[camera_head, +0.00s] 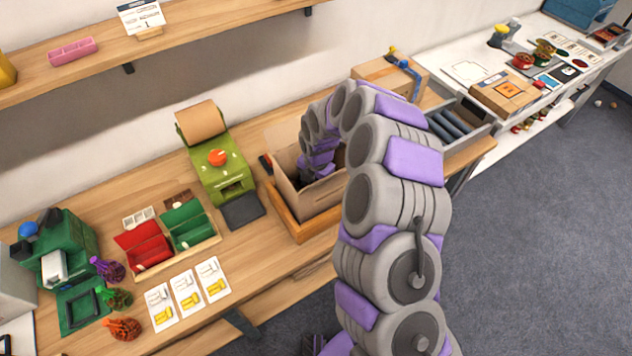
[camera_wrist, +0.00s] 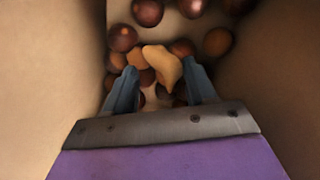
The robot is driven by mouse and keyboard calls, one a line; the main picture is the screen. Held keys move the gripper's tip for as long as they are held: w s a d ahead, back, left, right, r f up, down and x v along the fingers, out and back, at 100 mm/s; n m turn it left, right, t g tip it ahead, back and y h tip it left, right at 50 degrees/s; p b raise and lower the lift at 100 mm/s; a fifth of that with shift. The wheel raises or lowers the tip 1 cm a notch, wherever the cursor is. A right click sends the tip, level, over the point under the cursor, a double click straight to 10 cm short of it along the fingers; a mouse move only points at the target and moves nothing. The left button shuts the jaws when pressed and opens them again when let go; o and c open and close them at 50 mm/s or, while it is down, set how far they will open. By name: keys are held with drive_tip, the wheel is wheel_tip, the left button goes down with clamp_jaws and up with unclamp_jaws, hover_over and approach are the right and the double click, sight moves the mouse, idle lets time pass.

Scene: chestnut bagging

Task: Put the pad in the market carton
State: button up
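The open brown carton (camera_head: 287,192) stands on the wooden bench in the head view, in an orange-brown tray. My arm arches over and down into it, so the fingers are hidden there. In the wrist view my gripper (camera_wrist: 160,72) is inside the carton, between its tan walls (camera_wrist: 55,70). The two blue-grey fingers are spread apart. A small tan, crumpled-looking piece, apparently the pad (camera_wrist: 162,66), lies between and just beyond the fingertips. A gap shows at the left finger; contact at the right finger is unclear. The piece appears to rest on round brown chestnuts (camera_wrist: 148,12).
A green machine with a paper roll (camera_head: 222,170) stands left of the carton. Red and green bins (camera_head: 147,247) and cards (camera_head: 187,290) are farther left. A closed box (camera_head: 385,80) and a grey tray (camera_head: 462,125) are to the right. Carton walls flank my gripper closely.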

drive_tip(key=shift+o, duration=0.7)
drive_tip(key=shift+a, duration=0.3)
drive_tip(key=shift+d+r, duration=0.2)
drive_tip(key=shift+d, duration=0.25)
drive_tip(key=shift+d+r, duration=0.1)
drive_tip(key=shift+r, duration=0.2)
wheel_tip(320, 180, up, 12)
drive_tip(key=p, duration=0.1)
drive_tip(key=shift+s+d+f, duration=0.25)
drive_tip(key=shift+d, duration=0.05)
drive_tip(key=shift+a, duration=0.25)
